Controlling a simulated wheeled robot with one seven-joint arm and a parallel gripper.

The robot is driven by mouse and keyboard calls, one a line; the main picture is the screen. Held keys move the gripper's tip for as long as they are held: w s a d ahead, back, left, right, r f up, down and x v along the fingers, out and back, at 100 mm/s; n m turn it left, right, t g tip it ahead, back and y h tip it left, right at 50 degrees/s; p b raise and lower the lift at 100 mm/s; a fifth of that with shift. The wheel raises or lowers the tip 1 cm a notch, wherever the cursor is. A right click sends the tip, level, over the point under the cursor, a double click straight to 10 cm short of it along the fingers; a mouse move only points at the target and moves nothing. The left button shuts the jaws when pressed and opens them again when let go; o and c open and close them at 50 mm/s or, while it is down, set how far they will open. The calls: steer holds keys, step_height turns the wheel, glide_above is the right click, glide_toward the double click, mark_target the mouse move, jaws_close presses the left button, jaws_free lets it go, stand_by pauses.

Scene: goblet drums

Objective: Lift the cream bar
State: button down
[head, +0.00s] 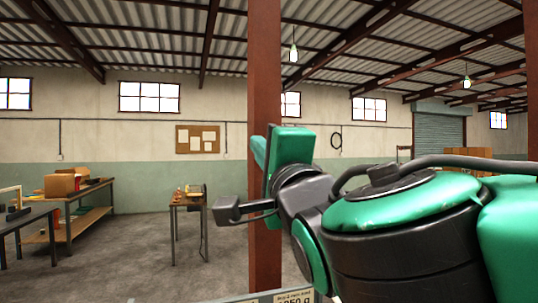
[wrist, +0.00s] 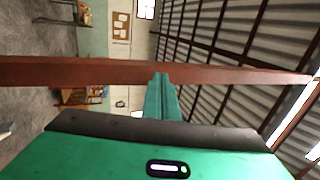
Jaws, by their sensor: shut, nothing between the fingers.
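I cannot make out the cream bar for certain in either view. Small tan and yellow items (head: 195,189) stand on a narrow table (head: 188,202) left of centre in the head view, too small to tell apart. My gripper (head: 257,151) is raised in front of the rust-red post, well apart from any table. In the wrist view my gripper (wrist: 161,77) shows its two green fingers together, with nothing between them.
A rust-red post (head: 265,95) stands close behind my gripper. A workbench (head: 88,200) with cardboard boxes (head: 60,185) and a dark table (head: 25,218) are at the left. A partly cut-off sign (head: 296,297) shows at the bottom. Open concrete floor (head: 140,255) lies between.

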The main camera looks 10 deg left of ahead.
steer(key=x, duration=1)
steer(key=shift+w, duration=0.2)
stand_by(1.1)
